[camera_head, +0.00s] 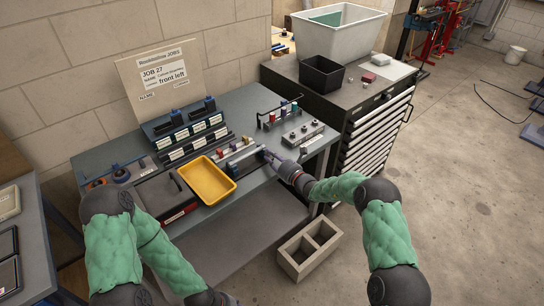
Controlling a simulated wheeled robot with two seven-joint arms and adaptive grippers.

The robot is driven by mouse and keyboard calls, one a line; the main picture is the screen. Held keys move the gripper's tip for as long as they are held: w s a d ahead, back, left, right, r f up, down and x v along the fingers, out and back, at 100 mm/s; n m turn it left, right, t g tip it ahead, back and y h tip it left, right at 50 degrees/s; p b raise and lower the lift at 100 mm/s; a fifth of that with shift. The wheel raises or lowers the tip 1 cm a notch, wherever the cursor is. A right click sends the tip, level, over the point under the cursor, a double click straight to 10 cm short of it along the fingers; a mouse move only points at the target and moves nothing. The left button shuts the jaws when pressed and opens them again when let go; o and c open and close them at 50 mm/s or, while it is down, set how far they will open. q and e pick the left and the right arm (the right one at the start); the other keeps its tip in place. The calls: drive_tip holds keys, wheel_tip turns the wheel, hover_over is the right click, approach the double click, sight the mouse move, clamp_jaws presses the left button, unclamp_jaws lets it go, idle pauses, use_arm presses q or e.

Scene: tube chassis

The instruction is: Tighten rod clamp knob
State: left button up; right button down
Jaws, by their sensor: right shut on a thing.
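A long grey fixture (240,155) with small coloured parts lies on the workbench, behind and right of the yellow tray. My right gripper (268,156) reaches in from the right to the right end of this fixture. It is shut on a small part there, at the place of the rod clamp knob. The fingers hide the knob, so its shape and turn cannot be made out. My left arm comes down along the left side, and its gripper (226,299) is at the bottom edge, partly cut off, away from the fixture.
A yellow tray (207,181) lies on the grey bench left of the fixture. Blue-and-black labelled bins (185,128) stand behind. A rack with coloured handles (281,112) and a block with round knobs (303,134) stand at the right back. A drawer cabinet (376,130) adjoins the bench.

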drive_tip(key=m, duration=0.2)
drive_tip(key=m+p, duration=0.1)
drive_tip(key=m, duration=0.2)
drive_tip(key=shift+s+a+f+m, duration=0.1)
drive_tip(key=shift+s+f+m, duration=0.1)
drive_tip(key=shift+f+m, duration=0.15)
drive_tip(key=m+p, duration=0.1)
drive_tip(key=m, duration=0.3)
drive_tip(key=shift+p, duration=0.3)
drive_tip(key=m+p, duration=0.1)
drive_tip(key=m, duration=0.4)
drive_tip(key=shift+a+f, duration=0.1)
drive_tip(key=shift+a, duration=0.05)
drive_tip(key=m, duration=0.4)
drive_tip(key=shift+m+p, duration=0.25)
drive_tip(key=shift+p, duration=0.15)
drive_tip(key=c, duration=1.1)
unclamp_jaws()
drive_tip(key=shift+s, duration=0.1)
drive_tip(key=shift+r, duration=0.3)
